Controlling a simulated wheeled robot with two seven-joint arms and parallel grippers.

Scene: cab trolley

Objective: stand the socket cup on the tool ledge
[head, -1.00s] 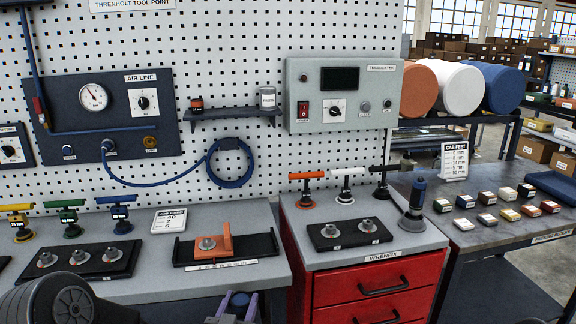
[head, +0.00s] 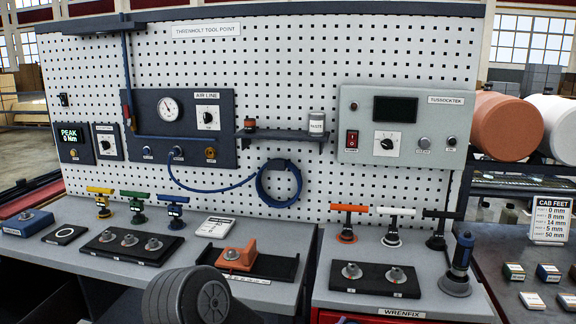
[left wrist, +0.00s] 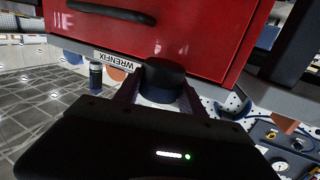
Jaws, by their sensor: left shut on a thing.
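In the left wrist view my left gripper (left wrist: 160,95) is shut on a dark round cup-like thing (left wrist: 163,75), which I take to be the socket cup. It is held in front of the red drawer front, and its lower part is hidden between the fingers. The tool ledge (head: 278,134) is a dark narrow shelf on the pegboard in the head view. Neither gripper's fingers show in the head view.
A blue hose coil (head: 278,183) hangs below the ledge. The grey control box (head: 405,128) is close to its right, the air line panel (head: 180,128) to its left. Orange, white and black T-handled tools (head: 347,222) stand on the trolley top. The ledge's middle is clear.

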